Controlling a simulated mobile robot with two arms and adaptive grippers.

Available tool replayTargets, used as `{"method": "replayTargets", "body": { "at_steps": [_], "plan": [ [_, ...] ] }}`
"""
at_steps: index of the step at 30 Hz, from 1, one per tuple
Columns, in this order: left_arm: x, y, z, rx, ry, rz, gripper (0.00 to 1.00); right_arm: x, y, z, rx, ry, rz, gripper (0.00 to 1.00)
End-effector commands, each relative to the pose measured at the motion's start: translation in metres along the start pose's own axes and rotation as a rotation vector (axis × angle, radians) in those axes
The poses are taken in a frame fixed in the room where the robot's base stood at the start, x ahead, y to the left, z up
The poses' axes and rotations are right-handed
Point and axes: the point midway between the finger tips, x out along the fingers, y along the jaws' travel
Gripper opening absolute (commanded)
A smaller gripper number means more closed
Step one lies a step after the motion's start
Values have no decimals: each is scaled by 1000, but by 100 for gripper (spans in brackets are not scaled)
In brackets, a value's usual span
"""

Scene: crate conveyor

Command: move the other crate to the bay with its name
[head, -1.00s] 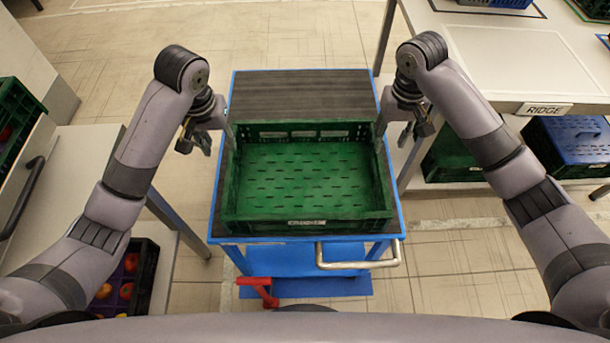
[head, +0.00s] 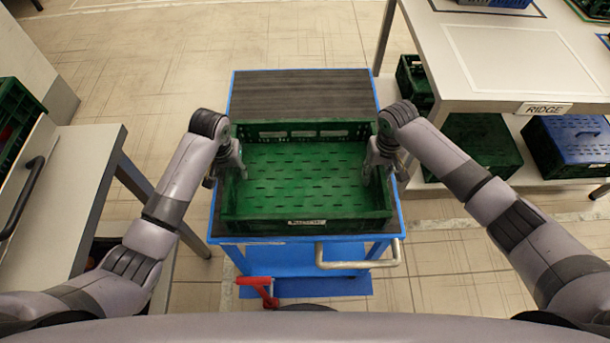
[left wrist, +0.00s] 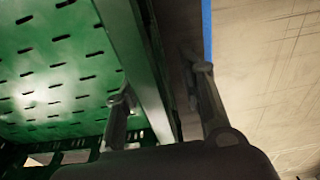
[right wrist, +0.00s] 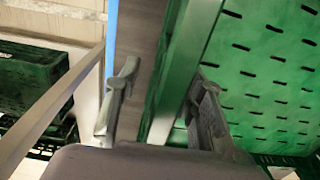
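An empty green crate (head: 305,213) sits on a cart with a dark top and blue edge (head: 300,92). A small white label on its near wall is too blurred to read. My left gripper (head: 230,172) is at the crate's left wall. In the left wrist view its open fingers (left wrist: 160,100) straddle that wall, one inside and one outside. My right gripper (head: 380,165) is at the right wall. In the right wrist view its open fingers (right wrist: 162,98) straddle that wall with visible gaps. A bay sign reading RIDGE (head: 545,109) is on the right-hand table's front edge.
The right table (head: 470,85) has outlined areas on top, one empty white outline nearest. A blue lidded crate (head: 575,138) and dark green crates (head: 475,145) are on the shelf below. A left table (head: 75,180) flanks the cart. The cart has a metal handle (head: 358,262).

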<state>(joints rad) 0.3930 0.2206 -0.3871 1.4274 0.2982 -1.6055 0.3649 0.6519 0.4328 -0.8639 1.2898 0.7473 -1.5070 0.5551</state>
Motion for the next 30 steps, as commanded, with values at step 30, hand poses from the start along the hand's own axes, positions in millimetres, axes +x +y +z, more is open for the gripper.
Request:
{"method": "replayTargets", "body": {
  "at_steps": [30],
  "plan": [
    [2, 0, 0, 0, 0, 0, 0, 2, 0, 0, 0, 1, 0, 0]
  ]
}}
